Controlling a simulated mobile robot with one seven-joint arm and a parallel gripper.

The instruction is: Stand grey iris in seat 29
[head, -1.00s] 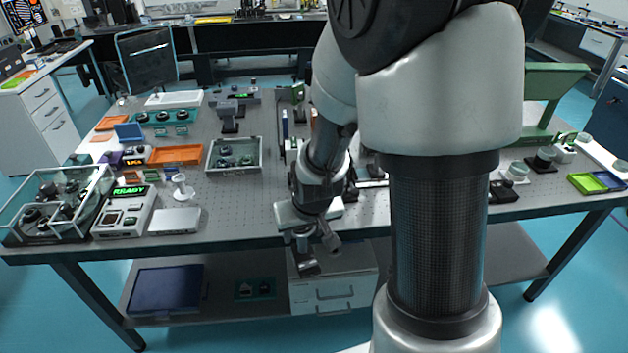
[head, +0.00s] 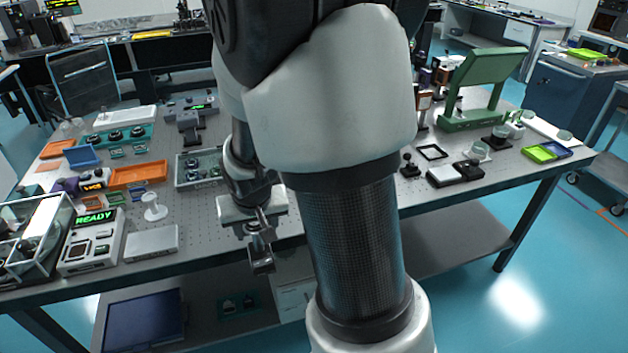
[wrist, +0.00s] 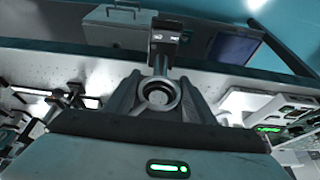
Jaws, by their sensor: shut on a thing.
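My gripper (head: 260,222) hangs just off the table's front edge and is shut on the grey iris. In the wrist view the fingers (wrist: 158,108) close around the iris's round ring (wrist: 158,95). A short stem runs from the ring to a dark block (wrist: 165,38) with small pale marks. In the head view the held iris (head: 261,256) points down, below the tabletop's level. Seat 29 cannot be made out; no seat number is legible, and my arm covers the middle of the table.
The perforated optical table (head: 190,228) carries a READY box (head: 92,243), a white spool (head: 154,208), an orange tray (head: 139,174) and a clear-walled tray (head: 181,180). A green stand (head: 470,118) is at right. A lower shelf (head: 440,238) lies beneath.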

